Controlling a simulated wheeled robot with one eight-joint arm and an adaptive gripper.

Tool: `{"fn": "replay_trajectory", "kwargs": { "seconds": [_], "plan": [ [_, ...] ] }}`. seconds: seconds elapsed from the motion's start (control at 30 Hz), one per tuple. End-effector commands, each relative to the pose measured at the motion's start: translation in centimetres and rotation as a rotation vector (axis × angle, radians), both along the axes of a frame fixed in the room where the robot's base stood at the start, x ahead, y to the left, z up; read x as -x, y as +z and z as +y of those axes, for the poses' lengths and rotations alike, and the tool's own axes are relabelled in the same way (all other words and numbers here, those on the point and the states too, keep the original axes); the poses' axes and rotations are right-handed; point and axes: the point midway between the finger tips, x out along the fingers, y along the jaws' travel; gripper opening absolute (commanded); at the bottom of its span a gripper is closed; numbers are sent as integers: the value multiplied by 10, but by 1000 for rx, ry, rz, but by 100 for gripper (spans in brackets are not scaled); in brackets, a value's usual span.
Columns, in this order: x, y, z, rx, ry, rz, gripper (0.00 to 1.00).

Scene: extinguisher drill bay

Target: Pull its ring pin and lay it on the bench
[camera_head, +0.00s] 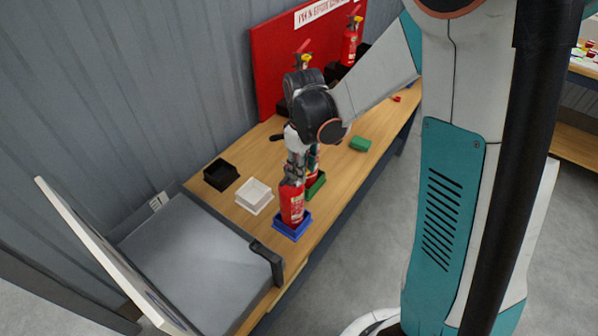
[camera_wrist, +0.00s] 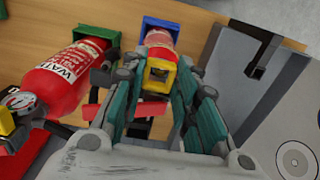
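A red extinguisher (camera_head: 291,203) stands upright in a blue holder (camera_head: 291,228) on the bench (camera_head: 330,190). In the wrist view its red body (camera_wrist: 158,38) shows beyond a yellow head part (camera_wrist: 160,76), with red lever parts nearer. My gripper (camera_head: 297,165) points down over this extinguisher's top. In the wrist view my gripper (camera_wrist: 157,88) has its teal fingers apart on either side of the yellow part. I cannot tell whether they touch it. I cannot make out the ring pin. A second red extinguisher (camera_wrist: 62,80) with a gauge stands close by in a green holder (camera_wrist: 96,33).
A white tray (camera_head: 254,196) and a black tray (camera_head: 220,174) are left of the blue holder. A green block (camera_head: 360,144) lies farther along the bench. A red board (camera_head: 285,75) stands behind more extinguishers. A grey box with an open lid (camera_head: 190,260) is at the near end.

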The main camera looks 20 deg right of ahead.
Motion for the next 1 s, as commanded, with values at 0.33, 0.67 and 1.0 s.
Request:
{"fn": "replay_trajectory", "kwargs": {
  "seconds": [0.33, 0.67, 1.0],
  "plan": [
    [1, 0, -1, 0, 0, 0, 0],
    [11, -1, -8, 1, -1, 1, 0],
    [21, -2, -16, 1, -1, 2, 0]
  ]
}}
